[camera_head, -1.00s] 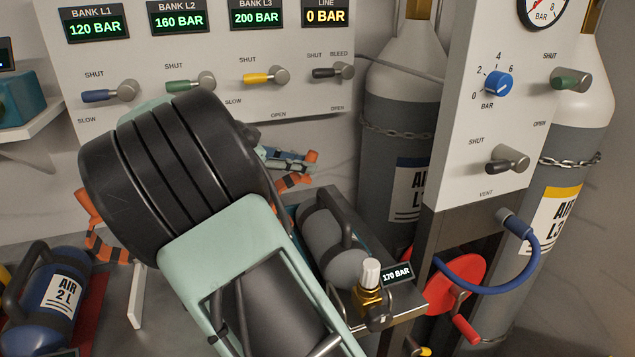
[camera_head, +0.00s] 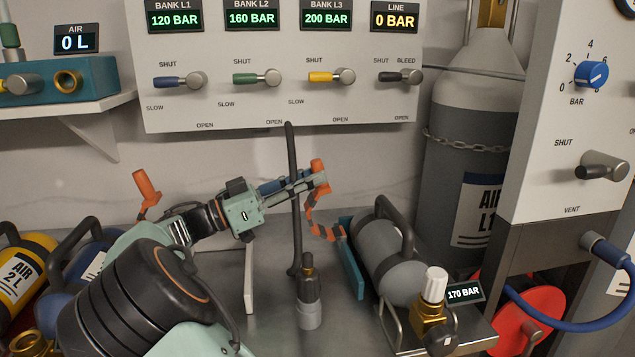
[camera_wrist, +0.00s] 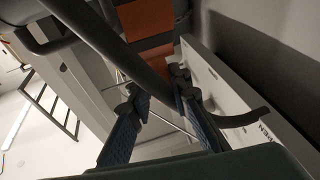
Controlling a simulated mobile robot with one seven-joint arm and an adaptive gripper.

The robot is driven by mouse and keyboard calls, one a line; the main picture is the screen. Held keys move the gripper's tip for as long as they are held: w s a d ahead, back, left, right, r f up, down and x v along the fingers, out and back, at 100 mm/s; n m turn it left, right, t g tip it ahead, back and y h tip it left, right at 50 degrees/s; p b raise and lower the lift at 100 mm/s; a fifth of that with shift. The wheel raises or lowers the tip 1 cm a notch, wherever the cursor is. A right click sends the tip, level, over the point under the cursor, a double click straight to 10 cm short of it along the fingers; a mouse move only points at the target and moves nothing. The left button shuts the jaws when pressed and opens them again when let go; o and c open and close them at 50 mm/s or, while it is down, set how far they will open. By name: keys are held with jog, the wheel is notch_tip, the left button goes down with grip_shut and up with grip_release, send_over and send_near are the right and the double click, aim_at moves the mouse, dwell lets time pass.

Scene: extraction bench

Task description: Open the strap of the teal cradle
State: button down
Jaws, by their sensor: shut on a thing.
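The teal cradle (camera_head: 351,272) stands on the bench right of centre, with a grey cylinder (camera_head: 385,258) lying in it. An orange strap (camera_head: 318,222) rises in a bent, raised shape from the cradle's left side. The strap's orange tip shows just above the fingers. In the wrist view the orange strap (camera_wrist: 150,35) runs up beyond the fingers (camera_wrist: 160,95); the exact contact is hard to make out there.
A black hose (camera_head: 292,200) stands upright close by my fingers, above a small grey-based fitting (camera_head: 309,305). A valve with a white knob (camera_head: 433,285) sits before the cylinder. Yellow (camera_head: 25,270) and blue cylinders lie at left. The valve panel (camera_head: 280,110) is behind.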

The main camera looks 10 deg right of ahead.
jog(key=shift+a+f, duration=0.1)
jog(key=shift+f, duration=0.05)
dwell(0.3)
jog(key=c, duration=1.8)
grip_release()
jog(key=v, duration=0.7)
jog(key=shift+a+f, duration=0.15)
jog(key=shift+a, duration=0.1)
jog(key=shift+s, duration=0.15)
